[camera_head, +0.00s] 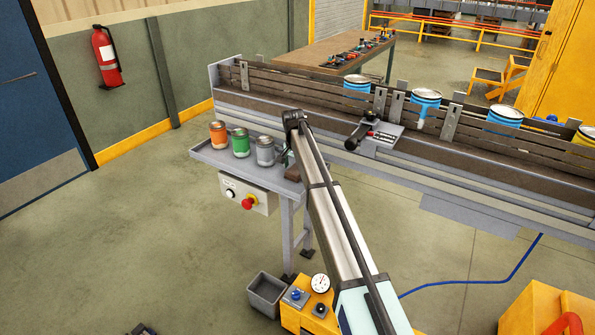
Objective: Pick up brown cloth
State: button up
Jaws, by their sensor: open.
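A small brown patch (292,171), which looks like the brown cloth, shows at the right end of the grey side shelf (213,157). My arm hides most of it. My arm reaches up from the bottom right, and its wrist bends down over the shelf's right end. My gripper (285,156) is small and dark here, partly hidden by the arm, beside the brown patch. It is open, and I cannot tell whether it touches the cloth.
Orange (218,135), green (240,143) and grey (265,151) cans stand on the shelf left of my gripper. The conveyor (470,160) with blue-banded cans runs behind. A control box (246,194) hangs below the shelf. A grey bin (268,293) stands on the floor.

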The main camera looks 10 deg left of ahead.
jog(key=c, duration=1.2)
jog(key=shift+r, duration=0.1)
notch_tip(320, 180, up, 20)
jog(key=b, duration=0.5)
jog(key=shift+o, duration=0.4)
